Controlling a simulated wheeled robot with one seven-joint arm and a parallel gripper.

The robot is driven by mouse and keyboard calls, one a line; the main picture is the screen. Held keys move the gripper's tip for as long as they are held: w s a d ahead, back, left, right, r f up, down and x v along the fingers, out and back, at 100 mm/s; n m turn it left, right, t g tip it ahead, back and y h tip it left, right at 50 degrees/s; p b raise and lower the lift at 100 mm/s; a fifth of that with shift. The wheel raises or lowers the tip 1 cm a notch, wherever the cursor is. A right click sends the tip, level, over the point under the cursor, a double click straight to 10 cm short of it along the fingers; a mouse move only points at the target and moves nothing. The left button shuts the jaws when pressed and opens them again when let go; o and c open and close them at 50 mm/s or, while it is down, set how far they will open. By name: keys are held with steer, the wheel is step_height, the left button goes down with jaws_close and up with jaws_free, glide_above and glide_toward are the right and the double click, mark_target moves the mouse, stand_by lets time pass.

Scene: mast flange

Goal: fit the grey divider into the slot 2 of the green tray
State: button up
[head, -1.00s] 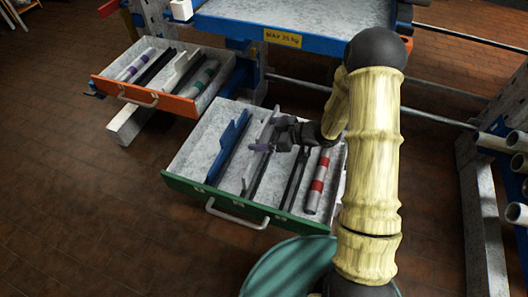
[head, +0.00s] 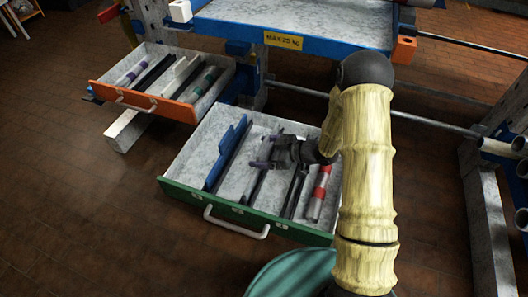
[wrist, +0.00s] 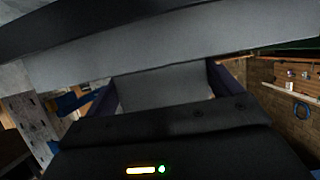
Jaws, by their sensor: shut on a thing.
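The green tray (head: 182,190) is an open drawer with a green front and grey floor. A blue divider (head: 228,152) stands in its left dark rail. My gripper (head: 265,152) is over the middle rail (head: 249,188), shut on the grey divider (wrist: 165,88). In the wrist view the divider's tab is between my purple fingers, and its long grey plate spans the top of the picture. In the head view my gripper hides most of the divider. It lines up roughly with the middle rail; I cannot tell whether its lower edge is fully inside.
A right dark rail (head: 295,192) and a red-banded grey tube (head: 318,192) lie right of my gripper in the tray. An orange-front drawer (head: 150,105) with several parts is at the back left. A blue-edged bench (head: 310,48) stands behind. A teal round object (head: 290,272) is in front.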

steer(key=shift+f, duration=0.15)
steer(key=o, duration=1.5)
steer(key=shift+c, duration=0.2)
steer(key=shift+d+r, duration=0.1)
steer(key=shift+r, duration=0.15)
steer(key=p+v, duration=0.4)
steer(key=v, duration=0.7)
steer(key=shift+s+d, duration=0.15)
steer(key=shift+d, duration=0.25)
